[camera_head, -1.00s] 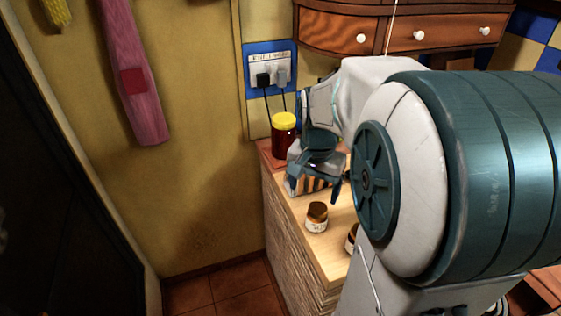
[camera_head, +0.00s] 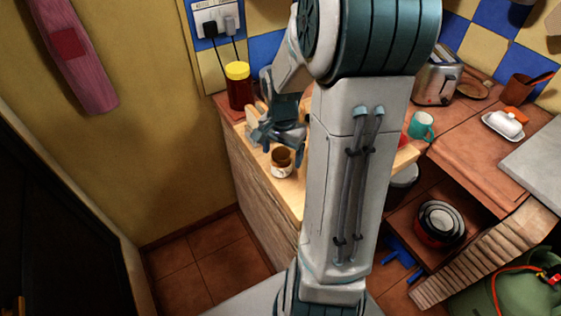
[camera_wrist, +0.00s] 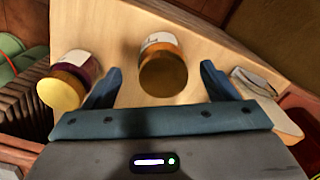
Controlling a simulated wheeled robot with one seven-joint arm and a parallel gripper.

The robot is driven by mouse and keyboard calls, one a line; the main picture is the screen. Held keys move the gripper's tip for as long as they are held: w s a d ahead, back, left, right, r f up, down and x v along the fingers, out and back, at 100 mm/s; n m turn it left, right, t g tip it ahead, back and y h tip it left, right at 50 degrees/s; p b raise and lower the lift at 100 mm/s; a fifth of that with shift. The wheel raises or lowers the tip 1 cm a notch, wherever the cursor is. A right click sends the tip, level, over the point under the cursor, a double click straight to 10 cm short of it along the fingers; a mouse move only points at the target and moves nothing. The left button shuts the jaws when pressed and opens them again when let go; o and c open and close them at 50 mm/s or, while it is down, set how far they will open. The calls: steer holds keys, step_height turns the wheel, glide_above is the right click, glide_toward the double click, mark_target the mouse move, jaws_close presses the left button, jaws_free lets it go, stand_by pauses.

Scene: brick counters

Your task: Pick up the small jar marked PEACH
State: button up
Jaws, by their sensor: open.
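A small jar (camera_head: 281,163) with a brown lid and a pale label stands on the light wooden counter top (camera_head: 291,192). I cannot read its label. In the wrist view this jar (camera_wrist: 163,70) shows between and just beyond my two fingers, with no visible grip on it. My gripper (camera_head: 283,146) is open and empty, close above the jar; its spread fingers also show in the wrist view (camera_wrist: 161,67). A second small jar (camera_wrist: 68,84) with a yellow lid and dark contents stands just outside the left finger. Its label is also unreadable.
A tall red jar (camera_head: 239,91) with a yellow lid stands behind my gripper by the wall. A pale block-like object (camera_wrist: 254,83) lies right of the fingers in the wrist view. A teal mug (camera_head: 421,125) and a toaster (camera_head: 437,80) stand further right.

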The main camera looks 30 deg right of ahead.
steer(key=shift+w+f, duration=0.2)
steer(key=shift+f, duration=2)
steer(key=c, duration=1.3)
steer(key=shift+r, duration=0.15)
